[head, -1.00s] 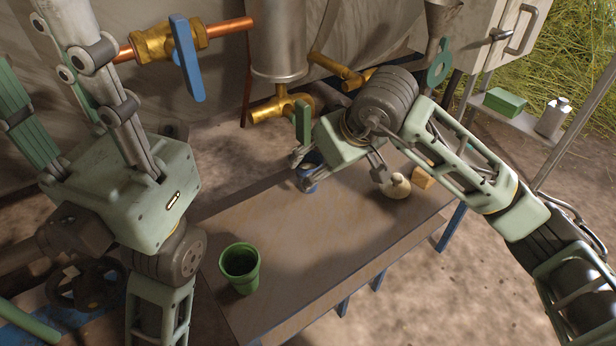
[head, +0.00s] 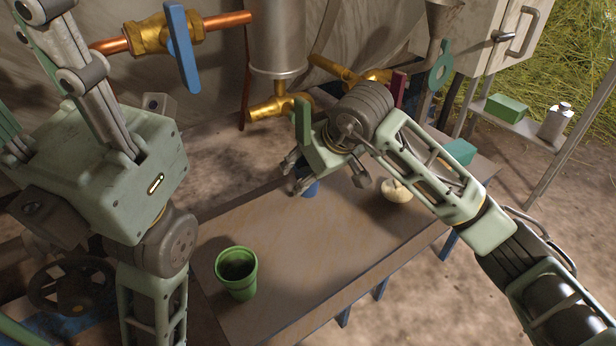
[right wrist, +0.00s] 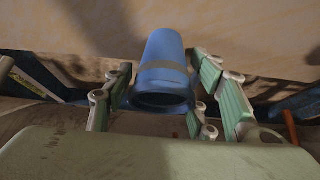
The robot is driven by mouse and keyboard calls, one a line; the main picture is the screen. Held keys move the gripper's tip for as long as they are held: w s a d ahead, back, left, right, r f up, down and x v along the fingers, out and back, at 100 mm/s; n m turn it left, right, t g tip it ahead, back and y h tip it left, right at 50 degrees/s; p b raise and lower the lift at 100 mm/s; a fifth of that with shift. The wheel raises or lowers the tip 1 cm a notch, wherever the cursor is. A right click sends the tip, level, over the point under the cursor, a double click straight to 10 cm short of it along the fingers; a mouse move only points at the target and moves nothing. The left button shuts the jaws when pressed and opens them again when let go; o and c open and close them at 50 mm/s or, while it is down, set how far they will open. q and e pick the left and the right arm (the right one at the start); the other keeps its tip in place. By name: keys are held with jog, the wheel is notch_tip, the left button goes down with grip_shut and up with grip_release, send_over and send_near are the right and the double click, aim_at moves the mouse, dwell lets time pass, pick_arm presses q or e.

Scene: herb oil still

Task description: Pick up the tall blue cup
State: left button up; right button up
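The tall blue cup (head: 311,189) stands on the table, mostly hidden behind my right gripper in the head view. In the right wrist view the blue cup (right wrist: 163,60) has a grey band, and its wide dark mouth faces my gripper. My right gripper (head: 325,182) is open over the cup. In the wrist view its fingers (right wrist: 160,88) stand on either side of the cup, with a gap at the left; contact at the right is unclear. My left gripper (head: 45,65) points up at the upper left, fingers apart, empty, and partly out of frame.
A green cup (head: 238,280) stands at the table's (head: 290,270) near left. A cream round pot (head: 397,191) is right of my right gripper. A teal box (head: 459,152) lies at the right end. Brass valves (head: 268,110) and a metal tank (head: 277,40) rise behind. The table's middle is clear.

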jog(key=c, duration=0.8)
jog(key=shift+r, duration=0.15)
